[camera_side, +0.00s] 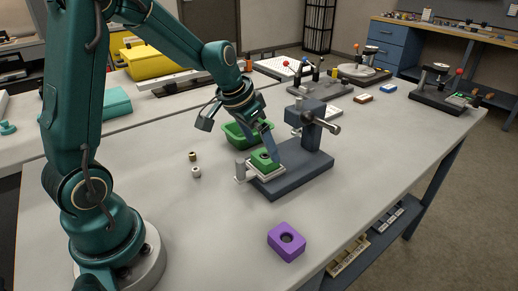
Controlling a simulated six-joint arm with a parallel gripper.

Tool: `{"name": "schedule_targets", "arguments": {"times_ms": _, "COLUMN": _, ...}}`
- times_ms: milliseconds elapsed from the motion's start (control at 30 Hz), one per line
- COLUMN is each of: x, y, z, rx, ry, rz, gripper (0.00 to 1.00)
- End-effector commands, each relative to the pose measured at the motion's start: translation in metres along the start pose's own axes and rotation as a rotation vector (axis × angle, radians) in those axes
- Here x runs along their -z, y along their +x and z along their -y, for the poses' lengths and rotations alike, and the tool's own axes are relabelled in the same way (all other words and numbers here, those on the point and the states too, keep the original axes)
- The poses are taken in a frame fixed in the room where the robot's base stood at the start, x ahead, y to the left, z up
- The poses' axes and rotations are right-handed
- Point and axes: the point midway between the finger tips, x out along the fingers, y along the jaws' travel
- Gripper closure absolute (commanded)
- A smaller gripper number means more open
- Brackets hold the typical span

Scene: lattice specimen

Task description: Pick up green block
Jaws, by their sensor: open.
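The green block (263,162), with a dark round hole in its top, sits on a light plate on the dark grey fixture (306,176). My gripper (266,153) points down at the block from above, with its jaws open. One finger reaches down close beside the block's right side and hides part of it. The other finger is hard to make out, and I cannot tell whether either touches the block.
A green tray (236,139) stands just behind the block. The fixture's post and clamp (313,118) rise close to its right. A purple block (286,241) lies near the front edge. Two small cylinders (194,164) stand to the left.

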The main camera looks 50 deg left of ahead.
Motion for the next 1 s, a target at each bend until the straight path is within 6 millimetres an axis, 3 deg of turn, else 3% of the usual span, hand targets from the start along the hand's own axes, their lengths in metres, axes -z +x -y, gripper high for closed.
{"name": "schedule_targets", "arguments": {"times_ms": 300, "x": -0.001, "y": 0.033, "z": 0.0, "rx": -0.001, "ry": -0.001, "rz": 0.004, "gripper": 0.0}}
{"name": "schedule_targets", "arguments": {"times_ms": 633, "x": -0.001, "y": 0.036, "z": 0.0, "rx": 0.001, "ry": -0.001, "rz": 0.002, "gripper": 0.0}}
{"name": "schedule_targets", "arguments": {"times_ms": 667, "x": -0.001, "y": 0.036, "z": 0.0, "rx": 0.001, "ry": -0.001, "rz": 0.002, "gripper": 0.08}}
{"name": "schedule_targets", "arguments": {"times_ms": 800, "x": -0.001, "y": 0.036, "z": 0.0, "rx": 0.001, "ry": -0.001, "rz": 0.002, "gripper": 0.61}}
{"name": "schedule_targets", "arguments": {"times_ms": 867, "x": -0.001, "y": 0.036, "z": 0.0, "rx": 0.001, "ry": -0.001, "rz": 0.002, "gripper": 0.82}}
{"name": "schedule_targets", "arguments": {"times_ms": 1000, "x": -0.001, "y": 0.036, "z": 0.0, "rx": 0.001, "ry": -0.001, "rz": 0.002, "gripper": 0.82}}
